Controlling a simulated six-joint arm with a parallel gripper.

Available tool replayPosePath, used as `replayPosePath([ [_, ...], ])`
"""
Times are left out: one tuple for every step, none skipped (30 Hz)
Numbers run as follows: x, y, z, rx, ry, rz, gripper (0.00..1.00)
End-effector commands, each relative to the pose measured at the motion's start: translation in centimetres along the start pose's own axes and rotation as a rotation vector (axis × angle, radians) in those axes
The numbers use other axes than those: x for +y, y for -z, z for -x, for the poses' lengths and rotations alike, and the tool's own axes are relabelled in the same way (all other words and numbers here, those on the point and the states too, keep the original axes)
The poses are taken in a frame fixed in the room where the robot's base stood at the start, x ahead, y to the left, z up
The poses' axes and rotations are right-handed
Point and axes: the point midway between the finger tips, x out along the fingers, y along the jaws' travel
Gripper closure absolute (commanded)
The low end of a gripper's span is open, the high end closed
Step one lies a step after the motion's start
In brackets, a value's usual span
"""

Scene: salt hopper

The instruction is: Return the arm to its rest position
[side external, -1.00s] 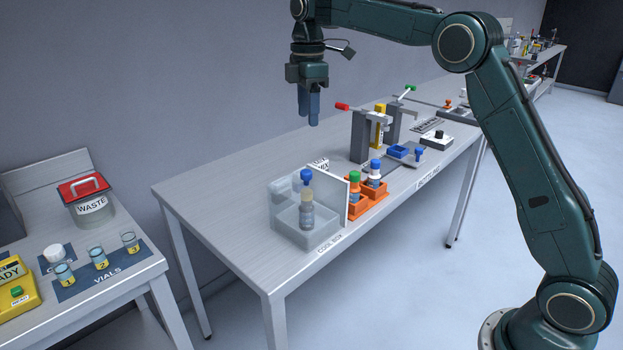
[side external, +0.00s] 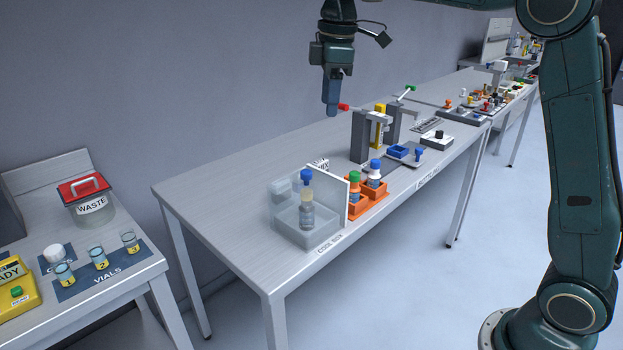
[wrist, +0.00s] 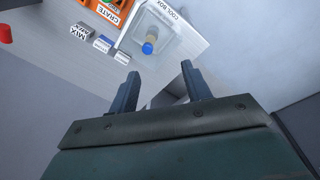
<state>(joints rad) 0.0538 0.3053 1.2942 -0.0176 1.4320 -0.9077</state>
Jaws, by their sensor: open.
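My gripper (side external: 331,108) hangs in the air above the back of the long bench in the side view, pointing down, with nothing seen below its fingertips. In the wrist view my gripper (wrist: 159,84) shows its two fingers apart with nothing between them. The cool box also shows beyond the fingers in the wrist view (wrist: 170,52).
The bench (side external: 225,205) has bare room at its left. Orange crates (side external: 357,212) with bottles stand beside the cool box.

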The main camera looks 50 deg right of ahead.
Motion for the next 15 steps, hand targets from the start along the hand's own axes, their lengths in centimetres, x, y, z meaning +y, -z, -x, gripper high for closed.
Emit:
replayPosePath([
  [-1.0,-0.6,0.6,0.009,-0.011,-0.028,0.52],
  [-1.5,-0.9,0.9,0.015,-0.018,-0.048,0.52],
  [-2.2,-1.4,1.2,0.022,-0.026,-0.073,0.52],
  [-2.7,-1.7,1.4,0.028,-0.032,-0.091,0.52],
  [-3.2,-2.0,1.6,0.034,-0.037,-0.111,0.52],
  [-4.0,-2.5,1.9,0.042,-0.045,-0.136,0.52],
  [-4.5,-2.9,2.0,0.048,-0.051,-0.155,0.52],
  [-5.0,-3.2,2.2,0.055,-0.056,-0.174,0.52],
  [-5.8,-3.7,2.4,0.064,-0.064,-0.199,0.52],
  [-6.3,-4.1,2.5,0.070,-0.069,-0.218,0.52],
  [-6.9,-4.5,2.6,0.076,-0.073,-0.237,0.52],
  [-7.6,-5.0,2.7,0.086,-0.080,-0.262,0.52],
  [-8.2,-5.3,2.7,0.093,-0.085,-0.281,0.52],
  [-8.7,-5.7,2.8,0.100,-0.090,-0.299,0.52],
  [-9.5,-6.2,2.8,0.109,-0.096,-0.324,0.52],
])
